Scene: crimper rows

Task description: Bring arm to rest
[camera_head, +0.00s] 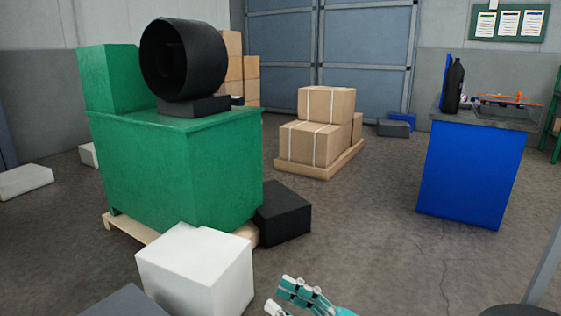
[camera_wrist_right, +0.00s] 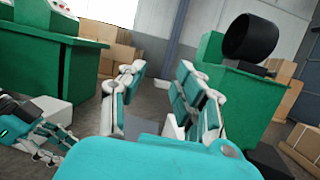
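My right gripper (camera_head: 283,296) shows at the bottom edge of the head view, with only its teal and white fingers in the picture. In the right wrist view its two fingers (camera_wrist_right: 160,75) stand apart with nothing between them. It is in the air and touches nothing that I can see. My left gripper (camera_wrist_right: 45,140) shows at the lower left of the right wrist view.
A green machine (camera_head: 180,165) with a black drum (camera_head: 185,58) stands at the left. A white box (camera_head: 195,270) and a black box (camera_head: 283,213) lie in front of it. Cartons (camera_head: 312,143) sit on a pallet further back. A blue workbench (camera_head: 472,170) stands right. Floor between is clear.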

